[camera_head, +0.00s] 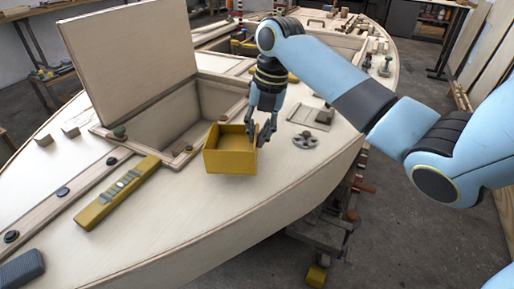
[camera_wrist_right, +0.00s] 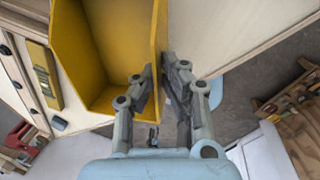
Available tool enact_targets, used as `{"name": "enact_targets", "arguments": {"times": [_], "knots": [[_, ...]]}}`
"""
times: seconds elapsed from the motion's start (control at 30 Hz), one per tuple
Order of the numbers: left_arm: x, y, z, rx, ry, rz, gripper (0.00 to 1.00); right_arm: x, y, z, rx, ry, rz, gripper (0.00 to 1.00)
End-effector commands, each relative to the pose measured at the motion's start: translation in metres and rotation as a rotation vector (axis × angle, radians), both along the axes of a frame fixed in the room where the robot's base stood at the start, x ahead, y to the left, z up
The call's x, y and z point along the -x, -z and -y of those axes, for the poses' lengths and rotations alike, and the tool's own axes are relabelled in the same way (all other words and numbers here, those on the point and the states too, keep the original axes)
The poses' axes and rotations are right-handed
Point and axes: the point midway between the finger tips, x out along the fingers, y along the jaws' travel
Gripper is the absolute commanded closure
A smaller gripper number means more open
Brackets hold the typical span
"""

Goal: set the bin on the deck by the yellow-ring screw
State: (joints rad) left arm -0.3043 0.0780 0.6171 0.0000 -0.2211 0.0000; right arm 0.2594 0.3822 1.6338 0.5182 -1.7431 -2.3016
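The yellow bin (camera_head: 230,160) is an open box, upright over the pale wooden deck (camera_head: 235,205), just right of the open hatch. I cannot tell whether its bottom touches the deck. My right gripper (camera_head: 262,131) is at the bin's right wall. In the right wrist view the bin (camera_wrist_right: 110,45) fills the upper left, and the gripper's fingers (camera_wrist_right: 162,82) straddle its wall, one inside and one outside, closed on it. I cannot make out a screw with a yellow ring; the bin may hide part of the deck. My left gripper is not in view.
An open hatch (camera_head: 170,125) with a raised lid (camera_head: 128,60) lies left of the bin. A yellow level-like bar (camera_head: 118,193) lies at front left. A grey round fitting (camera_head: 305,140) is to the right. The deck before the bin is clear down to the hull edge.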

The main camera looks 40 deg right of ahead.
Motion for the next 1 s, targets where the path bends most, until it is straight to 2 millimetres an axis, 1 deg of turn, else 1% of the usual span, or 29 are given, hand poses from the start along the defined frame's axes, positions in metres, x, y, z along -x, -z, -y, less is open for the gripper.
{"name": "enact_targets", "arguments": {"times": [0.07,0.2,0.3,0.57,0.6,0.7,0.77,1.0], "knots": [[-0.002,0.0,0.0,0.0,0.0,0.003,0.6,-0.002,0.006,-0.001,0.001,0.0,-0.002,1.0],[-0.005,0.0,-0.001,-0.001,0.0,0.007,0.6,-0.001,0.028,-0.001,-0.001,0.0,-0.004,1.0],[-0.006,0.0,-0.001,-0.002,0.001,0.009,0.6,-0.001,0.039,-0.001,0.001,0.001,-0.003,1.0],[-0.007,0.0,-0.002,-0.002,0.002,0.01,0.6,-0.001,0.041,0.0,0.002,0.0,-0.001,1.0],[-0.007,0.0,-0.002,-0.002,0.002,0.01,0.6,-0.001,0.042,0.0,0.002,0.0,-0.001,0.91],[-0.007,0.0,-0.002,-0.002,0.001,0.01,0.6,-0.001,0.042,0.0,0.002,0.0,-0.001,0.78],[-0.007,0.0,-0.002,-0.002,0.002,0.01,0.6,-0.001,0.042,0.0,0.002,0.0,-0.001,0.71],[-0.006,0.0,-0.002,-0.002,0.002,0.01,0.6,-0.001,0.041,0.0,0.002,0.0,-0.001,0.71]]}}
